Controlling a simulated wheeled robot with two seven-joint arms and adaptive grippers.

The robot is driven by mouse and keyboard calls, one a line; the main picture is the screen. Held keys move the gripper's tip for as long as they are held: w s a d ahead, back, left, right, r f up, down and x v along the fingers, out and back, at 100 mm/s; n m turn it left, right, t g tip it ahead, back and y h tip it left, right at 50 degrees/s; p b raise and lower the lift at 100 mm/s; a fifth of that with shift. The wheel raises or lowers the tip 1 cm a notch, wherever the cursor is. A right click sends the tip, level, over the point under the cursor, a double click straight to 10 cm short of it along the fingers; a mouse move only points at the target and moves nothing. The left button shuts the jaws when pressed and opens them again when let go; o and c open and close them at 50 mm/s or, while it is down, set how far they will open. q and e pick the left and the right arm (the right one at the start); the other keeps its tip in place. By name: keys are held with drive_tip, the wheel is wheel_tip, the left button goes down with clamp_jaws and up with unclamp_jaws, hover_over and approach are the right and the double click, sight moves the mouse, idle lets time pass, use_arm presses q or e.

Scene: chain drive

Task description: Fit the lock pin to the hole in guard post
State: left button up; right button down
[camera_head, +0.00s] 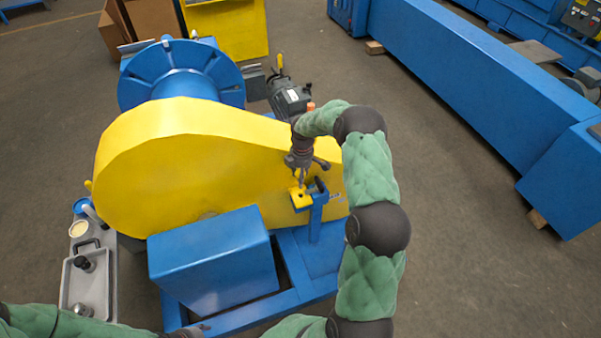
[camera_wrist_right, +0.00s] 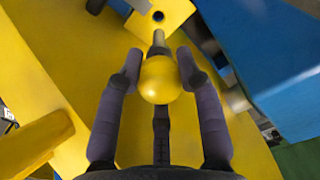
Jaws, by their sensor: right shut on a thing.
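The lock pin has a round yellow knob (camera_wrist_right: 160,80) and a grey shank (camera_wrist_right: 158,42). My right gripper (camera_wrist_right: 160,72) is shut on the knob, one finger on each side. It also shows in the head view (camera_head: 300,179), just above the guard post. The guard post is blue (camera_head: 316,222) with a yellow plate (camera_head: 301,202) at its top. The dark hole (camera_wrist_right: 158,16) in the plate is uncovered in the right wrist view, just past the shank's tip. The gap between tip and plate is unclear. My left gripper (camera_head: 188,331) shows partly at the bottom edge; its fingers are unclear.
The large yellow chain guard (camera_head: 170,160) stands directly behind the post. A blue box (camera_head: 212,258) and blue base frame (camera_head: 240,316) lie in front. A grey tray (camera_head: 88,283) is at left. Open floor lies to the right.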

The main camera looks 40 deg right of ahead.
drive_tip(key=shift+f+b, duration=1.1)
drive_tip(key=shift+f, duration=1)
wheel_tip(320, 180, down, 6)
drive_tip(key=b, duration=0.3)
idle(2.5)
drive_tip(key=c, duration=0.7)
unclamp_jaws()
drive_tip(key=shift+c, duration=0.2)
drive_tip(key=r, duration=1.2)
drive_tip(key=shift+s+d, duration=0.1)
drive_tip(key=shift+d, duration=0.1)
drive_tip(key=shift+f, duration=0.1)
